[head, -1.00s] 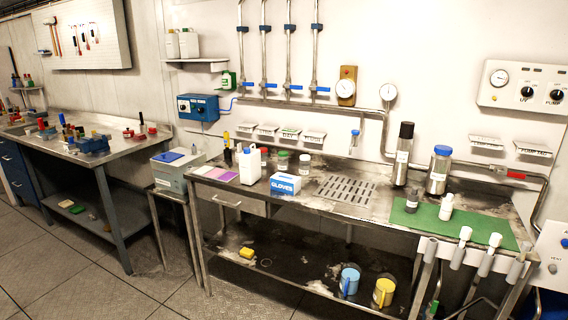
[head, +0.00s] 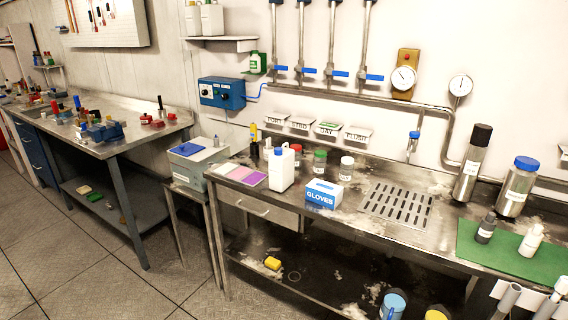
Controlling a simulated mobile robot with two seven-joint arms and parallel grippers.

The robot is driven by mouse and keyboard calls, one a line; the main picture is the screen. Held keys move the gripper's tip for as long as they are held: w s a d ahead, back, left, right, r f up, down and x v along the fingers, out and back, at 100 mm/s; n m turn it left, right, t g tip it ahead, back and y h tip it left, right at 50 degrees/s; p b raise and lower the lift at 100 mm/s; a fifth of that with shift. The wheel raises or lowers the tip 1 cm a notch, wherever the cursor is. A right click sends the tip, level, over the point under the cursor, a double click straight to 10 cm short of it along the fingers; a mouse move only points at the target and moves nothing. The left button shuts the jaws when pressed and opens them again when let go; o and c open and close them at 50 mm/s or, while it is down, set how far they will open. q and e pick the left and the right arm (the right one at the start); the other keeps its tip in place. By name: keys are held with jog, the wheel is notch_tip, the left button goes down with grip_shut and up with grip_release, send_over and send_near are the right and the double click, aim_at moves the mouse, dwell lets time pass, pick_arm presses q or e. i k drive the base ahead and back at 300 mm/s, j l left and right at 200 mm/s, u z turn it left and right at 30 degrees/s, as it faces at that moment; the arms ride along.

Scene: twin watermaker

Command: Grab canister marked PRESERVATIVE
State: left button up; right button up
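No label reading PRESERVATIVE is legible in the head view. A white jug with a blue cap (head: 282,168) stands upright on the steel bench, left of the glove box. Two white canisters (head: 203,19) stand on the wall shelf at the upper left; their labels are too small to read. A green-lidded jar (head: 319,163) and a white-lidded jar (head: 346,168) stand behind the glove box. Two steel cylinders, one with a black cap (head: 473,164) and one with a blue cap (head: 518,187), stand at the right. Neither of my grippers is in view.
The steel bench (head: 385,240) carries a glove box (head: 322,195), a drain grate (head: 397,204) and a green mat (head: 490,255) with two small bottles. A grey box (head: 197,163) stands left of it. A cluttered workbench (head: 120,148) is further left. Open floor lies in front.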

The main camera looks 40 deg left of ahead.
aim_at(282, 161)
jog(key=i+j, duration=0.1)
jog(key=j, duration=0.2)
jog(key=i+j+z, duration=0.1)
jog(key=j, duration=0.2)
jog(key=i+j, duration=0.1)
jog(key=j, duration=0.2)
jog(key=i+j+z, duration=0.15)
jog(key=j, duration=1.25)
jog(key=j+z, duration=0.2)
jog(key=j, duration=1.2)
